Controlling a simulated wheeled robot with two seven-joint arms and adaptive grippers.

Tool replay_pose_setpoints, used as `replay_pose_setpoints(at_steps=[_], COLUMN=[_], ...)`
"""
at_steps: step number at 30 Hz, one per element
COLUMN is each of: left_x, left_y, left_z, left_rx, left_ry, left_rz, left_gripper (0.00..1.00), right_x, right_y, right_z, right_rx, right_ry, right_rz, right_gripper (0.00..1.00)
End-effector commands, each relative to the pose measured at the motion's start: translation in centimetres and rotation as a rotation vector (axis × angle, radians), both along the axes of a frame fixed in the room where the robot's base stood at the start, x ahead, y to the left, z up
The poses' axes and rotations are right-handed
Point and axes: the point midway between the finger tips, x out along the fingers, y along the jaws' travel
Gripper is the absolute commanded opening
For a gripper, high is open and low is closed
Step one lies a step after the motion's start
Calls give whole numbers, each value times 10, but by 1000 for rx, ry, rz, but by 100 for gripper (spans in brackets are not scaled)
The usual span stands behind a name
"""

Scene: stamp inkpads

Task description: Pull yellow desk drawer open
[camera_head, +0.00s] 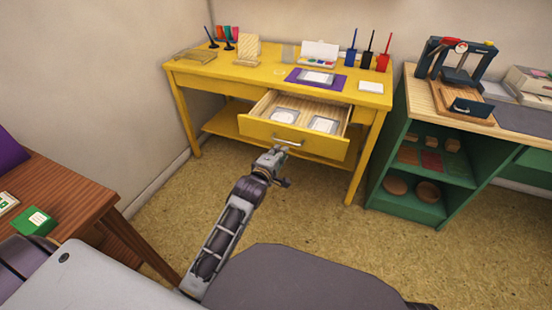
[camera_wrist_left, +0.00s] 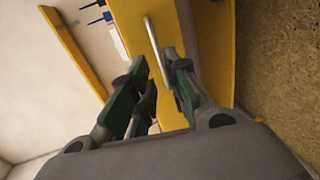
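The yellow desk (camera_head: 235,78) stands against the wall. Its drawer (camera_head: 262,131) is pulled partway out, and its pale wooden inside holds two whitish flat items (camera_head: 323,124). The silver bar handle (camera_head: 288,141) is on the drawer front. My left gripper (camera_head: 282,152) is at this handle. In the left wrist view, the green-and-grey fingers of my left gripper (camera_wrist_left: 156,66) are spread apart, with the handle (camera_wrist_left: 154,45) running between them. I cannot tell whether a finger touches it. My right gripper is not in view.
A green shelf unit (camera_head: 408,205) with a wooden top stands close to the desk's right. A brown table (camera_head: 65,200) is at the left. The carpet in front of the desk (camera_head: 320,210) is clear.

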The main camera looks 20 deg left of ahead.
Motion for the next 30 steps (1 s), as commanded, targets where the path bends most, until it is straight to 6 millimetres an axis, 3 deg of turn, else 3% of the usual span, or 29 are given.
replay_pose_setpoints(at_steps=[12, 30], left_x=[-29, -31], left_y=[1, 1], left_z=[6, 7], left_rx=[-2, -1], left_ry=[1, 0], left_rz=[0, 0], left_gripper=[17, 17], right_x=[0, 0], right_y=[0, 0], right_z=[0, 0], right_rx=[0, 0], right_ry=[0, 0], right_rz=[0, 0], right_gripper=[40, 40])
